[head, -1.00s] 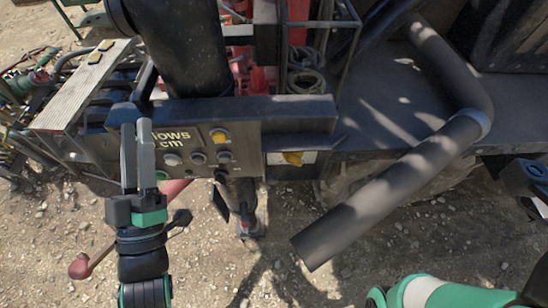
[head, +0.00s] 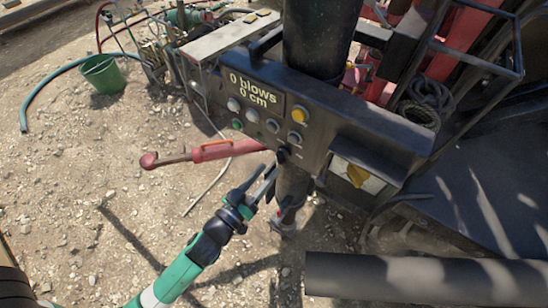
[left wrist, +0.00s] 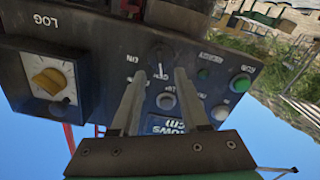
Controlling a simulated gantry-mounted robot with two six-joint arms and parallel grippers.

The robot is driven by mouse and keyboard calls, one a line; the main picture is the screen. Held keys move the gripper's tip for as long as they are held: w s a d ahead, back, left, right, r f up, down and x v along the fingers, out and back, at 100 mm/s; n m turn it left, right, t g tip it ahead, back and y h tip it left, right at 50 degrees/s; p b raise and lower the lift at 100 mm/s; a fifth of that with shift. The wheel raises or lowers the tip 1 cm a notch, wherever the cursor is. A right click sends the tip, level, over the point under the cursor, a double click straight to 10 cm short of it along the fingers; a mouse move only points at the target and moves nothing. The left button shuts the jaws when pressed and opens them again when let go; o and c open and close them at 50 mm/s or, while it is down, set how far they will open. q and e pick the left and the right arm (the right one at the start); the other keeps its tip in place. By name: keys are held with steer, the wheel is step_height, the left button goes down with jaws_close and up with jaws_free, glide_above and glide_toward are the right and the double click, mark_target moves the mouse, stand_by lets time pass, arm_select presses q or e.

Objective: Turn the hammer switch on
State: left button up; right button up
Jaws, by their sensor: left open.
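The control panel (head: 330,128) carries a display (head: 255,92) reading 0 blows, 0 cm, and several buttons. A small dark rotary switch (head: 283,155) sits low on the panel; it also shows in the left wrist view (left wrist: 160,64), with an "ON" label beside it. I cannot read whether its own label says hammer. My left gripper (head: 267,178) is open just below and in front of this switch. In the left wrist view, its fingers (left wrist: 160,76) lie to either side of the switch, with nothing held. Contact cannot be told. My right gripper is not in view.
A yellow knob (head: 357,175) sits right of the panel's buttons; in the left wrist view it (left wrist: 48,80) is near "LOG". A red handle (head: 212,151) extends left below the panel. A thick dark pipe (head: 420,278) crosses the lower right.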

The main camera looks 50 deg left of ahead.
mark_target(277, 160)
arm_select(q)
steer(key=x, duration=0.4)
steer(key=shift+w+p, duration=0.1)
steer(key=shift+p, duration=0.2)
jaws_close()
